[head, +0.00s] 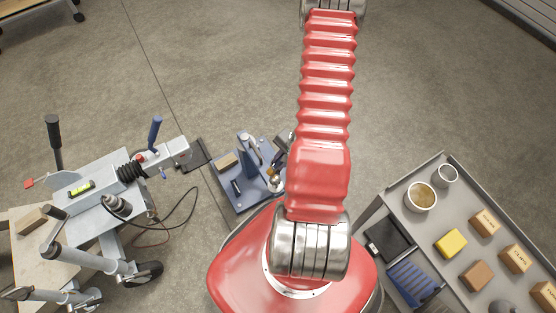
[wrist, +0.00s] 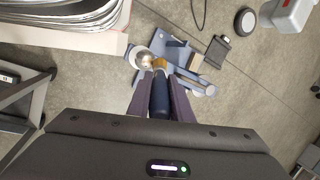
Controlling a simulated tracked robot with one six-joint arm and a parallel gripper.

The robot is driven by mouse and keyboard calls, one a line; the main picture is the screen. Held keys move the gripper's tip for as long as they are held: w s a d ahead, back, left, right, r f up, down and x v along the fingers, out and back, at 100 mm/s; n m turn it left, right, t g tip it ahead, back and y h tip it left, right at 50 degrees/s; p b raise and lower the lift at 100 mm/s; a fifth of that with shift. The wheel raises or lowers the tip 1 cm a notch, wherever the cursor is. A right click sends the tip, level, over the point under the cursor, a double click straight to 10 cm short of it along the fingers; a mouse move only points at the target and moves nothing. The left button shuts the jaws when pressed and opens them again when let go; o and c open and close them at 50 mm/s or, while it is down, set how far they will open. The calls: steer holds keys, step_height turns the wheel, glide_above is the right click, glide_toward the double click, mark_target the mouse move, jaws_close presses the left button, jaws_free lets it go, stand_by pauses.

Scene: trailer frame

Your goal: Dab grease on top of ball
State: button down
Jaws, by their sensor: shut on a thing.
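The shiny ball (head: 276,182) stands on a blue-grey plate (head: 239,203) on the floor, left of my arm in the head view. It also shows in the wrist view (wrist: 146,61), beside the tip of the held tool. My gripper (wrist: 160,84) is shut on the dark blue handle of a brush (wrist: 159,98). The brush has an orange-brown tip, which appears right at or just above the ball; I cannot tell if they touch. A cup with tan contents, likely grease (head: 420,196), stands on the grey cart. Any grease on the ball is too small to see.
The trailer frame (head: 92,196) with its coupler and cables is at left. The grey cart (head: 374,208) at right holds a white cup (head: 446,175), a yellow block (head: 451,243), several brown blocks and a blue ribbed item (head: 413,283). The floor beyond the plate is clear.

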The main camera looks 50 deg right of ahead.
steer(key=shift+s+d, duration=0.1)
steer(key=shift+s, duration=0.05)
steer(key=shift+w+a+f, duration=0.1)
steer(key=shift+w+a, duration=0.1)
steer(key=shift+a, duration=0.35)
steer(key=shift+w, duration=0.15)
step_height(320, 180, up, 3)
steer(key=shift+r, duration=2.85)
